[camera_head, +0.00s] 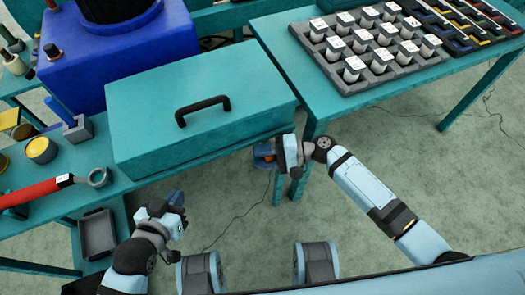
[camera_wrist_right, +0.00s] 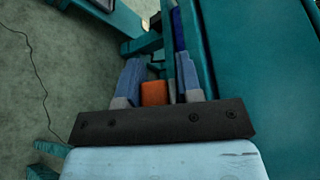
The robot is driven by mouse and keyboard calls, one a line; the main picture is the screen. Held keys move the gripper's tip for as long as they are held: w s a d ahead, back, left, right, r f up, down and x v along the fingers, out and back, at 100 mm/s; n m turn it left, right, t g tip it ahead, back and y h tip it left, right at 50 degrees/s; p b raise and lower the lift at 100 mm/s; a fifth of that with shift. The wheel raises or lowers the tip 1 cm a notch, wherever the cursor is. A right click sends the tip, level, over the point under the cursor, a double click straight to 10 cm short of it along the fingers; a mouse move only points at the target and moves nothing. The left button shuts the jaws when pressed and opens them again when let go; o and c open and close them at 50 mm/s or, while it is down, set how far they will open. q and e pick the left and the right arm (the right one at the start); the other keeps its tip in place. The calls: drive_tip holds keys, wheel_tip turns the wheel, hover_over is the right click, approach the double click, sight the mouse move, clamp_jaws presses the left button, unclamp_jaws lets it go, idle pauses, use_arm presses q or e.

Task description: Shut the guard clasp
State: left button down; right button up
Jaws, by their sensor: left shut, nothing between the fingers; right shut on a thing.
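The teal guard (camera_head: 200,110) is a box-shaped cover with a black handle (camera_head: 202,110) on top, and it lies closed on the bench. My right gripper (camera_head: 265,156) is at the guard's front right corner, below its top edge. In the right wrist view its blue fingers (camera_wrist_right: 155,85) are shut on an orange piece (camera_wrist_right: 154,93), which looks like the clasp. The fingers hide most of it, so its position on the guard cannot be told. My left gripper (camera_head: 175,210) is shut and empty in front of the bench.
A red-handled tool (camera_head: 40,192) and a yellow-topped pot (camera_head: 41,150) lie on the bench at left. A blue machine block (camera_head: 120,60) stands behind. A grey tray of labelled cylinders (camera_head: 370,45) is on the right table. Open floor lies in front of the right table.

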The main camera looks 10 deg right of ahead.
drive_tip(key=shift+s+f, duration=0.35)
drive_tip(key=shift+f, duration=0.15)
drive_tip(key=o, duration=0.8)
drive_tip(key=shift+c, duration=0.2)
drive_tip(key=shift+w+d+r, duration=0.1)
drive_tip(key=shift+r, duration=0.05)
drive_tip(key=shift+w+r, duration=0.2)
drive_tip(key=shift+r, duration=0.1)
